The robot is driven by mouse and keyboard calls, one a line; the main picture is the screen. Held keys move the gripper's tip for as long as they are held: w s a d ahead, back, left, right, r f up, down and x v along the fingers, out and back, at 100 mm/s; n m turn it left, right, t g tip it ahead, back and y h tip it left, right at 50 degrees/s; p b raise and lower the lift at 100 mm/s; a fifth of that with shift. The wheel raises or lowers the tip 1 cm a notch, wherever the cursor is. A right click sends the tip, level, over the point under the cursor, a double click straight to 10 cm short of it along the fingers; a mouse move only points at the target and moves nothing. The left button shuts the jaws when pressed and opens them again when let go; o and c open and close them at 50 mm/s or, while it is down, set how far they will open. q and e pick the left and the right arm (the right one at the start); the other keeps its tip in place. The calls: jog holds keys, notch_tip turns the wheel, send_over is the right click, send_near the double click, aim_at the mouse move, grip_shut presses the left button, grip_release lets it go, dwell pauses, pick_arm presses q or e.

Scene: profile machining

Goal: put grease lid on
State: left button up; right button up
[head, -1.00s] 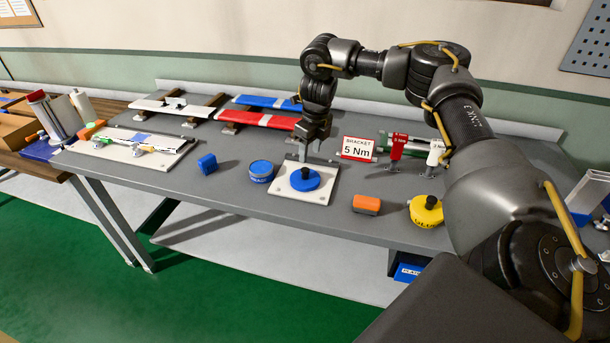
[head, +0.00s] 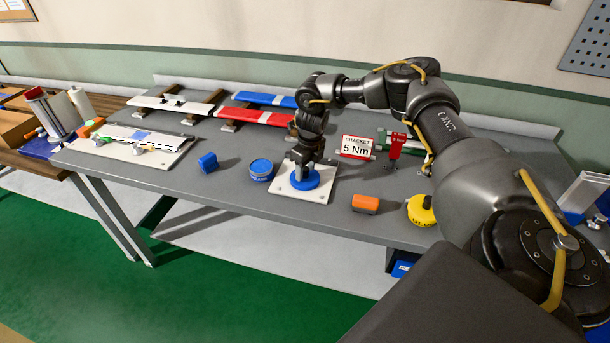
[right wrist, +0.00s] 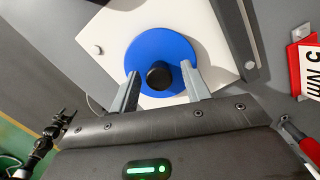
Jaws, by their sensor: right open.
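The blue grease lid (head: 286,183) is a round disc with a black knob (right wrist: 159,76), lying on a white plate (head: 318,194). My right gripper (head: 303,176) is down over the lid, open. In the right wrist view its two fingers stand on either side of the knob, with gaps to it. The blue grease tin (head: 261,171) stands just left of the plate. My left gripper (right wrist: 66,117) seems to show small and dark at the left of the right wrist view; its jaws are too small to read.
A blue block (head: 208,162) is left of the tin. Behind stand a "BRACKET 5 Nm" sign (head: 357,147) and a red tool (head: 396,145).

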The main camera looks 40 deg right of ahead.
jog(key=shift+c, duration=0.2)
jog(key=c, duration=1)
jog(key=shift+r, duration=0.1)
